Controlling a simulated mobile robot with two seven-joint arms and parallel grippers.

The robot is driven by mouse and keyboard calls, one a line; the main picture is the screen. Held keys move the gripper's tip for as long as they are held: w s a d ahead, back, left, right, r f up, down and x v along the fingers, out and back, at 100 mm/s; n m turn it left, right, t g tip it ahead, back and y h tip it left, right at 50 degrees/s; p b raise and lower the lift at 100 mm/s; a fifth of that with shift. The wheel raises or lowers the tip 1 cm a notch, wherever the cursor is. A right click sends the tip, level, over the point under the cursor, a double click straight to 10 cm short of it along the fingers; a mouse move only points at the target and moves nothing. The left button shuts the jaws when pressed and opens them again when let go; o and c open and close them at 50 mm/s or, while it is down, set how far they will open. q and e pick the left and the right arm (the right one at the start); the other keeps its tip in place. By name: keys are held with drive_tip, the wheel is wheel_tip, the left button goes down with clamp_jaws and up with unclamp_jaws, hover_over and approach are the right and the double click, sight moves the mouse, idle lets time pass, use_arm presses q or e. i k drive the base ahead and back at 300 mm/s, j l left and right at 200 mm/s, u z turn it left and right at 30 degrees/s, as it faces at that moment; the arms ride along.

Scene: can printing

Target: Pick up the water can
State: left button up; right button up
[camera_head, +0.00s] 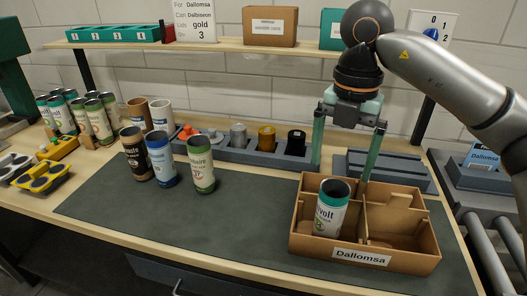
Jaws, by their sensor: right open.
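Three open cans stand on the dark mat: a dark brown one (135,155), a white and blue one (161,159) in the middle, and a white and green one (201,165) on the right. Their labels are too small to read fully, so I cannot tell for sure which is the water can. A teal and white can (331,210) marked "volt" stands in the left compartment of the cardboard box (308,243) labelled "Dallomsa". My right gripper (342,175) is open and empty, pointing down above the back of the box. My left gripper is out of view.
A grey holder (238,155) with grey, orange and black cylinders stands behind the mat. More cans (99,122) cluster at the left beside a yellow tray (44,177). A shelf (215,45) hangs over the back. The front middle of the mat (200,225) is clear.

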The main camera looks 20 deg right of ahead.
sight(157, 143)
drive_tip(key=i+j+u, duration=0.6)
drive_tip(key=i+j, duration=0.1)
drive_tip(key=j, duration=0.05)
